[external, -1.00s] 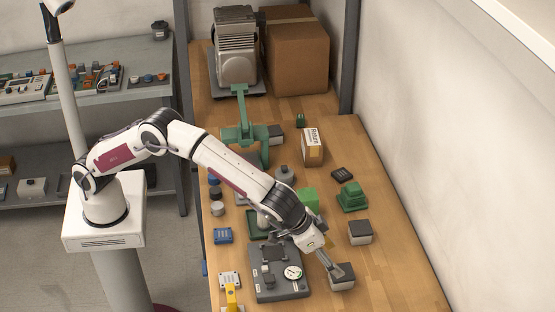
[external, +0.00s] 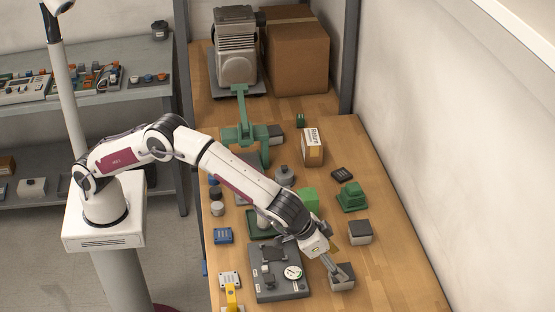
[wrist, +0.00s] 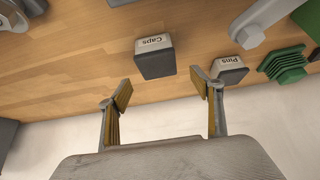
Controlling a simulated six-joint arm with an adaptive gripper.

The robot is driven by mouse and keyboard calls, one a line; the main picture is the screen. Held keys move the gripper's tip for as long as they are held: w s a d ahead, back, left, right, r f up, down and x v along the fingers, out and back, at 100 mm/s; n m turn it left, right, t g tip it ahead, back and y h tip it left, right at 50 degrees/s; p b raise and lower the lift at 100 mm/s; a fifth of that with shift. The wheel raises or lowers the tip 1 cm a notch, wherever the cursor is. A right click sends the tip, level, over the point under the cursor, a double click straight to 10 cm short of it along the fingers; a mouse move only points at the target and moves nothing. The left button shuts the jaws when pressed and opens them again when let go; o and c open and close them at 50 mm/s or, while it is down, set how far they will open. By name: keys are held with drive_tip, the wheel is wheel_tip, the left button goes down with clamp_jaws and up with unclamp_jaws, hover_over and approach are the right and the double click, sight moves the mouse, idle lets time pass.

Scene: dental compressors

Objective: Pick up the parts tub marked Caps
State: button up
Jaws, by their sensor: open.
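The Caps parts tub is a small dark grey box with a white label reading "Caps" (wrist: 155,57). In the wrist view it lies ahead of and roughly between my open fingertips (wrist: 161,91), with a gap to it. In the external view the Caps tub (external: 343,280) is at the front right of the bench, and my gripper (external: 338,270) points down at it, covering part of it. A similar tub marked Pins (wrist: 229,70) stands beside it; the external view shows this tub (external: 360,232) farther back. My gripper holds nothing.
A grey gauge unit (external: 280,288) sits just left of my gripper. Green stepped blocks (external: 351,197), a small black block (external: 342,174) and a carton (external: 312,148) stand farther back. A white wall runs along the right; bare wood lies right of the tubs.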

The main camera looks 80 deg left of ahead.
drive_tip(key=shift+w+d+f, duration=0.1)
drive_tip(key=shift+w+f, duration=0.15)
drive_tip(key=shift+f, duration=0.6)
drive_tip(key=shift+w+f, duration=0.2)
drive_tip(key=shift+f, duration=0.65)
drive_tip(key=shift+x, duration=0.95)
drive_tip(key=shift+r, duration=0.1)
drive_tip(key=c, duration=1.3)
